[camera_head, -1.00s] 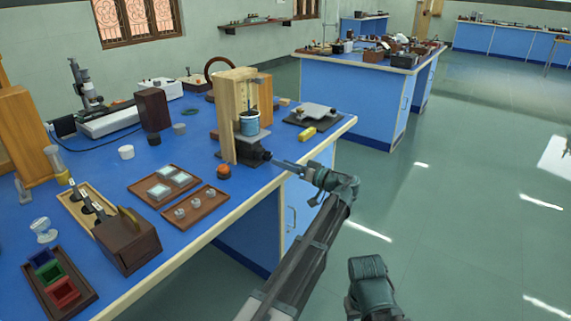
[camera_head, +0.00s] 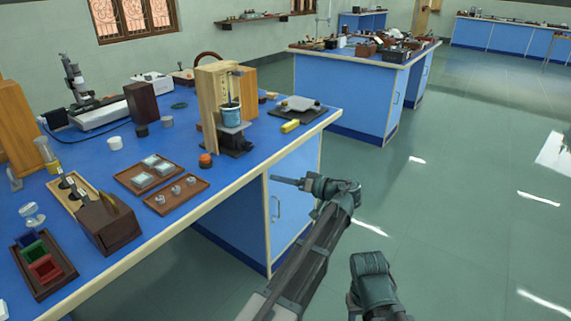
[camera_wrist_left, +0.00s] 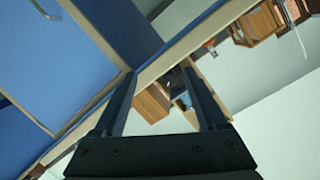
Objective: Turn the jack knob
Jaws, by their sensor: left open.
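The lab jack (camera_head: 236,144) is dark and low, standing near the bench's front edge inside a tall wooden frame (camera_head: 208,108). A blue cup (camera_head: 230,115) stands on its top plate. The jack's knob is too small to make out clearly. My left gripper (camera_head: 273,179) is out in front of the bench edge, to the right of and lower in the picture than the jack, apart from it. In the left wrist view, its two fingers (camera_wrist_left: 157,72) are spread with nothing between the tips. No right gripper jaws can be made out.
A brown tray (camera_head: 177,194) is further left. Open floor lies right of the bench.

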